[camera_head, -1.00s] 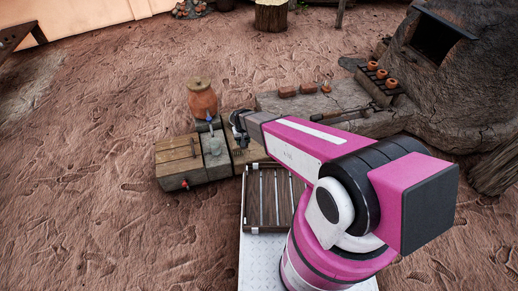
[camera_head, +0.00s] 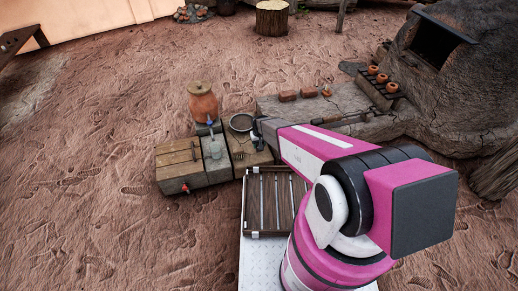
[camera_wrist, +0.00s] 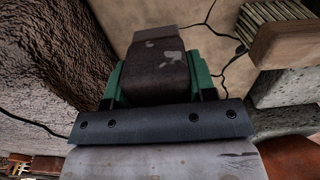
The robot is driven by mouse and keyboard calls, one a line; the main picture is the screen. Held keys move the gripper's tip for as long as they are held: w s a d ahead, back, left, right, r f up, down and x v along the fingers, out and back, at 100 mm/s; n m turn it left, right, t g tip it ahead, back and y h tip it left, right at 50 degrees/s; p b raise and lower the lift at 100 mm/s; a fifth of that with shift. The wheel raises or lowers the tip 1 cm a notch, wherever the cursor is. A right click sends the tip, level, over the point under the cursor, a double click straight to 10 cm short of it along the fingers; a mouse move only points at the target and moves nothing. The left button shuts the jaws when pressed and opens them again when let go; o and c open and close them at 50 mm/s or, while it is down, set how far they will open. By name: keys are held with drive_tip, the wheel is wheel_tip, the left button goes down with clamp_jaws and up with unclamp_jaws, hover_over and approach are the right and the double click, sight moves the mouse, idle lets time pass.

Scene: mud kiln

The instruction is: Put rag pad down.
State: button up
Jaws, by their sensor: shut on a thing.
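The rag pad (camera_wrist: 158,72) is a dark brown block with pale grey patches. In the wrist view it sits between the green fingers of my gripper (camera_wrist: 157,82), which is shut on it. Beyond the pad is a tan, cracked surface (camera_wrist: 215,45); I cannot tell whether the pad touches it. In the head view my gripper (camera_head: 257,138) is small and partly hidden by my arm, over the right end of the low wooden bench (camera_head: 182,170). The pad cannot be made out there.
A round dark-rimmed dish (camera_head: 241,122) lies just left of my gripper. A lidded clay jar (camera_head: 202,101) stands behind the bench. A slatted wooden tray (camera_head: 262,232) is in front. A stone ledge (camera_head: 350,98) with bricks and tools runs right towards the kiln (camera_head: 448,75).

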drive_tip(key=shift+f, duration=1.75)
drive_tip(key=shift+f, duration=0.1)
drive_tip(key=o, duration=0.8)
wheel_tip(320, 180, up, 12)
drive_tip(key=shift+s+d+r, duration=0.1)
drive_tip(key=shift+r, duration=0.05)
drive_tip(key=s+d+r+m, duration=0.1)
drive_tip(key=s+d+r, duration=0.5)
drive_tip(key=r, duration=0.3)
drive_tip(key=s+d+r+m, duration=0.1)
drive_tip(key=s+d+r, duration=0.5)
drive_tip(key=r, duration=0.4)
drive_tip(key=s+d+r+m, duration=0.1)
drive_tip(key=s+d+r, duration=0.5)
drive_tip(key=r, duration=0.3)
drive_tip(key=shift+s+d+r, duration=0.15)
drive_tip(key=shift+d+r, duration=0.05)
drive_tip(key=shift+d, duration=0.2)
